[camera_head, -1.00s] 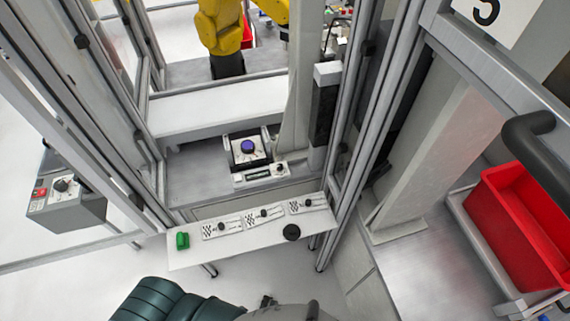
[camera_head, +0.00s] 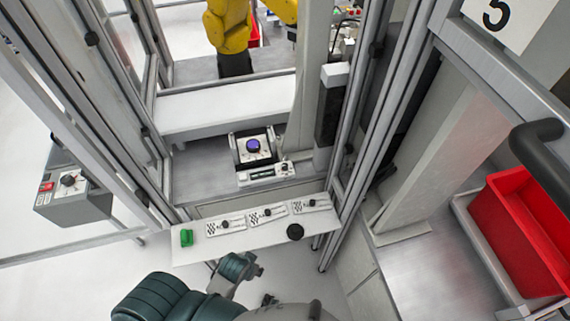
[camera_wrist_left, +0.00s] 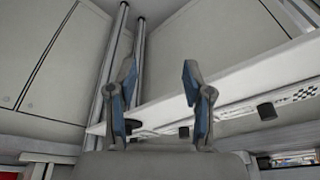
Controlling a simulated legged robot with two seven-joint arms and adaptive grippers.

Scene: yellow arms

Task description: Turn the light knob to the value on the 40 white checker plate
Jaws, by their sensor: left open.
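A white panel (camera_head: 190,254) carries a row of three white checker plates, left (camera_head: 226,226), middle (camera_head: 267,215) and right (camera_head: 311,206), each with a small dark knob. Their printed values are too small to read. A larger black round knob (camera_head: 295,232) sits near the panel's front right edge. My left gripper (camera_head: 257,271) is in front of the panel, apart from it. In the left wrist view its two blue-padded fingers (camera_wrist_left: 159,75) are spread with nothing between them. Behind them the panel shows with dark knobs (camera_wrist_left: 267,111) and part of a checker pattern. My right gripper is not visible.
Metal frame posts (camera_head: 362,130) flank the panel. A grey control box (camera_head: 72,194) is left, a red bin (camera_head: 520,230) right.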

